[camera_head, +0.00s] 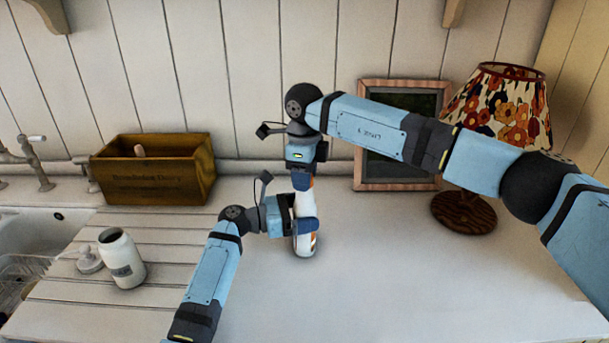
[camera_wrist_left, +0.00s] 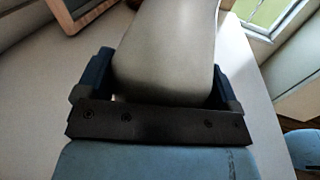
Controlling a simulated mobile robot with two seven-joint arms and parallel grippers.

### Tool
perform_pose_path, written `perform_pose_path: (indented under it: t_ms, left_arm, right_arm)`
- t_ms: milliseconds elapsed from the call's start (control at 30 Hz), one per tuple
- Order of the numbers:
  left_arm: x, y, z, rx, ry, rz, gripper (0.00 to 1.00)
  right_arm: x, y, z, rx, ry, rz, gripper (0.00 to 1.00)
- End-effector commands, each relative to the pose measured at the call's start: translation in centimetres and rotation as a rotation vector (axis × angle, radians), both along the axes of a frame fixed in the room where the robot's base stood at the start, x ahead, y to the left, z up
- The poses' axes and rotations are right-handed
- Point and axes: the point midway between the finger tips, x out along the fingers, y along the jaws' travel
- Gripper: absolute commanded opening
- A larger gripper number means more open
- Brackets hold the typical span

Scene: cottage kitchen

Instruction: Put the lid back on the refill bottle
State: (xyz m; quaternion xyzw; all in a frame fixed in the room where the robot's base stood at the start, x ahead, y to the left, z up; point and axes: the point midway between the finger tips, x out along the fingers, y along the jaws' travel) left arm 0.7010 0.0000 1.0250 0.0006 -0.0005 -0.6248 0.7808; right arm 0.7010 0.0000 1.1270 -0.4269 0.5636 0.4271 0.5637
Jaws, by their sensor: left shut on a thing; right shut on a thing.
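The refill bottle (camera_head: 305,244) is white with an orange mark and stands upright on the counter in the head view. My left gripper (camera_head: 303,213) is shut around its body from the left. In the left wrist view the bottle (camera_wrist_left: 165,55) is a pale grey shape between the two blue fingers of my left gripper (camera_wrist_left: 155,82). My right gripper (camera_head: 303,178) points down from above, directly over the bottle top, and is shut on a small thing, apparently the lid. The fingers hide the lid and the bottle's neck, so I cannot tell whether they touch.
A white jar (camera_head: 122,260) and a white pump top (camera_head: 88,260) stand on the grooved drainer beside the sink (camera_head: 38,232). A wooden box (camera_head: 155,180), a framed board (camera_head: 400,185) and a floral lamp (camera_head: 504,108) stand at the back. The front right counter is clear.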

Motion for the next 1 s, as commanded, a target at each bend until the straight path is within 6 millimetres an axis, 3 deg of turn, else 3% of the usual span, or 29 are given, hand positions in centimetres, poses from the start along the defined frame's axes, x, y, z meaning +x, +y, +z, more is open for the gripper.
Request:
perform_pose_path:
  t_ms: [167,333,367,433,467,767,1000]
  left_arm:
    - [0.0,0.0,0.0,0.000,0.001,0.001,0.20]
    - [0.0,0.0,0.0,0.000,0.001,0.001,0.20]
    - [0.0,0.0,0.0,0.000,0.001,0.001,0.20]
    - [0.0,0.0,0.0,0.000,0.001,0.001,0.20]
    - [0.0,0.0,0.0,0.000,0.001,0.001,0.20]
    - [0.0,0.0,0.0,0.000,0.000,0.001,0.20]
    - [0.0,0.0,0.0,0.000,0.000,0.001,0.20]
  right_arm:
    - [0.0,0.0,0.0,0.000,0.000,-0.321,0.11]
    - [0.0,0.0,0.0,0.000,0.000,-0.332,0.11]
    - [0.0,0.0,0.0,0.000,0.000,-0.332,0.47]
    - [0.0,0.0,0.0,0.000,0.000,-0.331,0.63]
    - [0.0,0.0,0.0,0.000,0.000,-0.331,0.65]
    - [0.0,0.0,0.2,0.001,0.000,-0.330,0.65]
    - [0.0,0.0,2.9,0.001,-0.002,-0.330,0.65]
